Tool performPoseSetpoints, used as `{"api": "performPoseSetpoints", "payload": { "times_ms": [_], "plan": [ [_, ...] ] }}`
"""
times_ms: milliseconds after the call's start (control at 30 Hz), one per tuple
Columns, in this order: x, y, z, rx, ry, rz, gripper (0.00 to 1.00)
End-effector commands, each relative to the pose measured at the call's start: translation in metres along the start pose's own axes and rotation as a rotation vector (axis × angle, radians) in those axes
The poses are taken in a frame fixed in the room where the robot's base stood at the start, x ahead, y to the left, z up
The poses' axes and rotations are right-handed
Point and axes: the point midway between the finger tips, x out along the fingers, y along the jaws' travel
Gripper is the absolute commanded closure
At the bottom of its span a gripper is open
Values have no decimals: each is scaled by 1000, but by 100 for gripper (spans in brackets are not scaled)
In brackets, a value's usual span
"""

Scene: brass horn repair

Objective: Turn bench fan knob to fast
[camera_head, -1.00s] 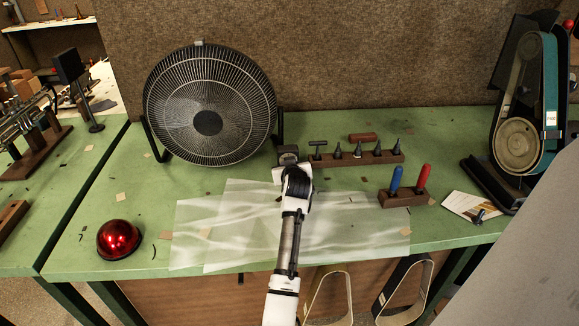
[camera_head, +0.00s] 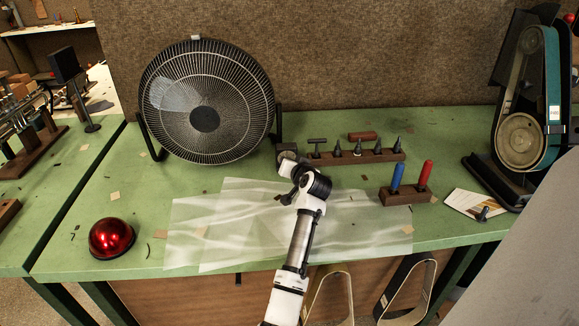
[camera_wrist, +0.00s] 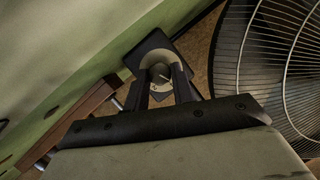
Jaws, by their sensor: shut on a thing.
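The bench fan (camera_head: 205,103) stands at the back left of the green bench, with a round black grille. Its small dark control box (camera_head: 287,152) sits by the fan's right foot, partly hidden by my gripper in the head view. In the wrist view, the control box (camera_wrist: 146,46) has a pale round dial plate (camera_wrist: 160,57) with a small grey knob (camera_wrist: 161,72) in front. My gripper (camera_wrist: 161,80) is shut on the knob, one dark finger on each side. The marks on the dial are too small to read.
A dark wooden rack of tools (camera_head: 375,156) is close to the right of the control box. A smaller block with a blue and a red handle (camera_head: 403,198) stands farther right. Translucent sheets (camera_head: 230,235) lie under my arm. A red dome (camera_head: 111,238) sits front left.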

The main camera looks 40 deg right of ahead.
Motion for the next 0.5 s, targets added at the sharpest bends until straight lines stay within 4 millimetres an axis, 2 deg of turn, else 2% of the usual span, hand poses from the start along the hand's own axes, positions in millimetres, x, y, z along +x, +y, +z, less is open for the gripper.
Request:
{"api": "performPoseSetpoints", "payload": {
  "times_ms": [500],
  "plan": [
    [0,1,1,33,0,-13,98]
  ]
}}
